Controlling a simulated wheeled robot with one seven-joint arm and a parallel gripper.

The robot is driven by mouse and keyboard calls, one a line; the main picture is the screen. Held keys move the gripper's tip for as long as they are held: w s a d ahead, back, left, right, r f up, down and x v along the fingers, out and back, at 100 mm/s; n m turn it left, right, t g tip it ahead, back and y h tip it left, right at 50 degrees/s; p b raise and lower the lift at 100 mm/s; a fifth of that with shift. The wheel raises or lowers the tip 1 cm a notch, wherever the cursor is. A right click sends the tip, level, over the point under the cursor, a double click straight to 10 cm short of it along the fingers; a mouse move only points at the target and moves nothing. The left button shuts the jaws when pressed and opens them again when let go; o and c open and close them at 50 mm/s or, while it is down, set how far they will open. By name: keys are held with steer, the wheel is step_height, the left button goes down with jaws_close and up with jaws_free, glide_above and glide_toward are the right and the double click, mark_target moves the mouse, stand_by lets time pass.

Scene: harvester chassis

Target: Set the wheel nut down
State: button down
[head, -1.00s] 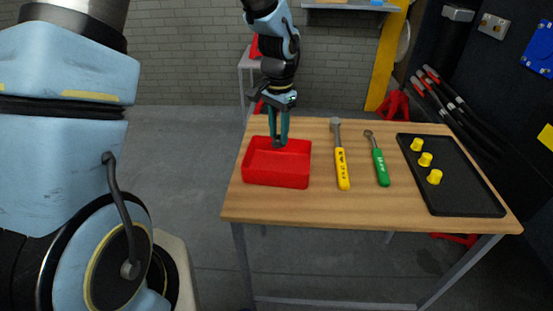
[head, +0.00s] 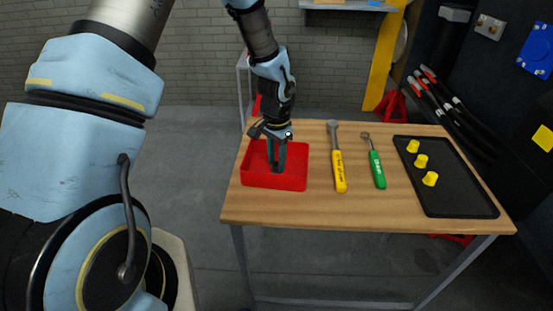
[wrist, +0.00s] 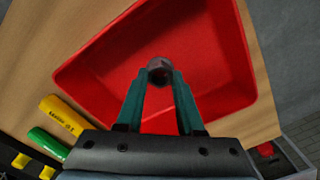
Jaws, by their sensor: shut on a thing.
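The wheel nut (wrist: 159,70) is a small grey metal piece held between the fingertips of my gripper (wrist: 160,76) in the wrist view. In the head view my gripper (head: 277,168) points down inside the outline of the red tray (head: 275,183), and the nut is too small to make out there. In the wrist view the red tray (wrist: 90,75) spreads around and below the nut. I cannot tell whether the nut touches the tray floor.
On the wooden table (head: 330,212), a yellow-handled tool (head: 340,175) and a green-handled tool (head: 378,172) lie right of the tray. A black tray (head: 455,195) with yellow caps (head: 421,161) is at the far right. Bare wood lies between them.

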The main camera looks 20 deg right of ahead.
steer(key=c, duration=0.5)
jaws_free()
steer(key=shift+c, duration=0.2)
step_height(320, 180, up, 12)
steer(key=b, duration=0.2)
steer(key=s+a+r+n, duration=0.1)
steer(key=a+n, duration=0.5)
steer(key=a, duration=0.9)
steer(key=s+a+r+n+t, duration=0.1)
steer(key=a+n, duration=0.5)
steer(key=a, duration=0.9)
steer(key=shift+s+a+r+t, duration=0.25)
steer(key=shift+s+r, duration=0.35)
steer(key=shift+s, duration=0.5)
